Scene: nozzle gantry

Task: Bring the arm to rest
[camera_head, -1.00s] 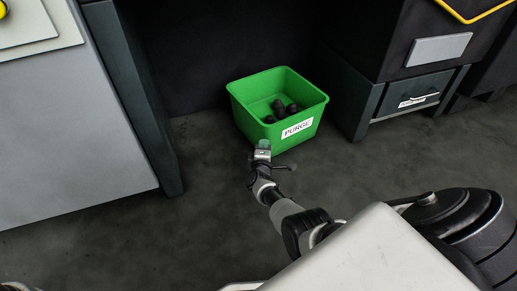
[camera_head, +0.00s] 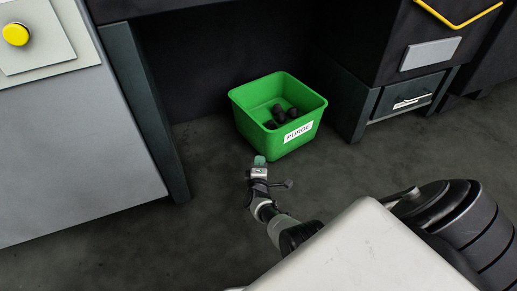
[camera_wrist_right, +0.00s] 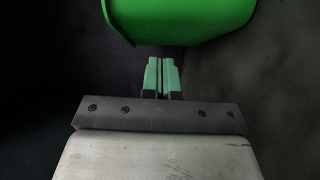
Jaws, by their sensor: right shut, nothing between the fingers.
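My right gripper (camera_head: 260,160) hangs over the dark floor just in front of the green bin (camera_head: 302,142) labelled PURGE. In the right wrist view its two green fingers (camera_wrist_right: 161,78) are together with nothing between them. The bin's green wall (camera_wrist_right: 180,22) fills the top of that view, beyond the fingertips and apart from them. Several dark lumps (camera_head: 281,116) lie inside the bin in the head view. My left gripper is in neither view.
A grey cabinet (camera_head: 75,140) with a yellow button (camera_head: 15,34) stands at the left. A dark drawer unit (camera_head: 405,96) with a yellow handle above stands at the right. The dark floor (camera_head: 215,215) left of my right arm is clear.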

